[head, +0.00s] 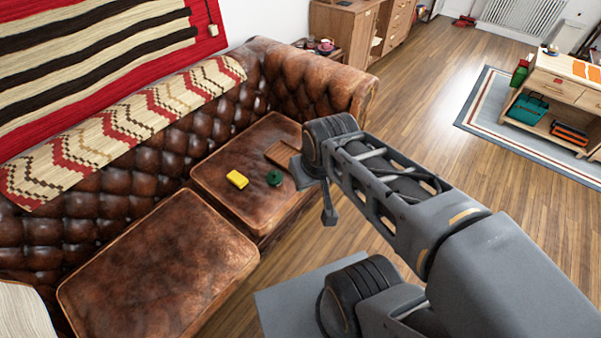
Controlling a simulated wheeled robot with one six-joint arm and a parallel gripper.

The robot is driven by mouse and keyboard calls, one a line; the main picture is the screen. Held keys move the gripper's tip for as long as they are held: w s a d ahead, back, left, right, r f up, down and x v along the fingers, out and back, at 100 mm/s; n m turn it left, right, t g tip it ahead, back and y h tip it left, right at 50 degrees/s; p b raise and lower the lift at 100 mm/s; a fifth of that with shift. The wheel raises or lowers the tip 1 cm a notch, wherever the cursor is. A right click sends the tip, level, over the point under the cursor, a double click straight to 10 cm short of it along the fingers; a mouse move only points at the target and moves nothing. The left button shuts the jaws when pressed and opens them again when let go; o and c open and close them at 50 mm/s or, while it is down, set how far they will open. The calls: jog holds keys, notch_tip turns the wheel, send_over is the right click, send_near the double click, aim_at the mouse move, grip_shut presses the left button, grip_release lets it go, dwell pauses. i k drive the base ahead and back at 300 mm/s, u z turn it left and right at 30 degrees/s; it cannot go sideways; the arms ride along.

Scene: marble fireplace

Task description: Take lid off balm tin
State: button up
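A small dark green round thing (274,178), the only tin-like shape in view, lies on the right seat cushion of the brown leather sofa. It is too small to tell whether a lid is on it. My gripper (329,216) hangs below the far end of my arm, to the right of the green thing and apart from it. Only a small dark part of it shows, and the rest is hidden behind my arm. Its fingers cannot be made out.
A yellow block (237,179) lies left of the green thing, and a flat brown board (283,155) lies behind it. The sofa's right armrest (343,88) rises behind. The left cushion (155,270) is bare. Wooden floor (430,115) is open at the right.

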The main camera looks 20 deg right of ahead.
aim_at(274, 178)
jog(key=z, duration=1)
jog(key=k, duration=1.25)
jog(key=z, duration=0.7)
jog(key=i, duration=0.95)
jog(key=u, duration=1.35)
jog(key=i, duration=1.25)
jog(key=u, duration=1.1)
jog(key=i, duration=0.15)
jog(key=u, duration=0.35)
